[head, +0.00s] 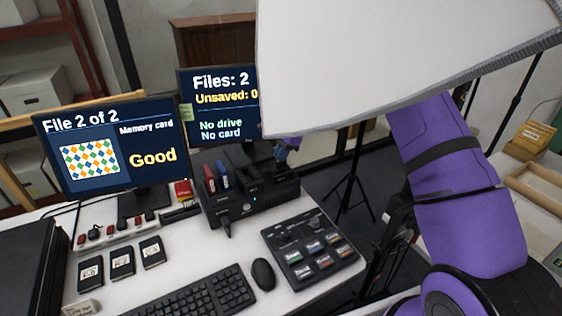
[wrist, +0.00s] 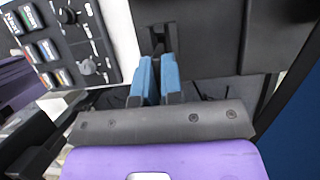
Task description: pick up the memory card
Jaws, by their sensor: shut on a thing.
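My gripper (wrist: 157,62) shows in the wrist view with its two blue fingertips close together. It is shut on a small dark thing (wrist: 157,40) that shows narrowly between and beyond the tips. I cannot tell from its look whether this is the memory card. A black surface lies just beyond the fingertips. The right monitor (head: 222,105) reads "No drive" and "No card".
The large white panel (head: 400,50) blocks the upper right of the head view. On the desk stand the left monitor (head: 110,150), a keyboard (head: 195,298), a mouse (head: 263,274), a button panel (head: 312,248) and three labelled black items (head: 122,262). A tripod (head: 352,190) stands behind the desk.

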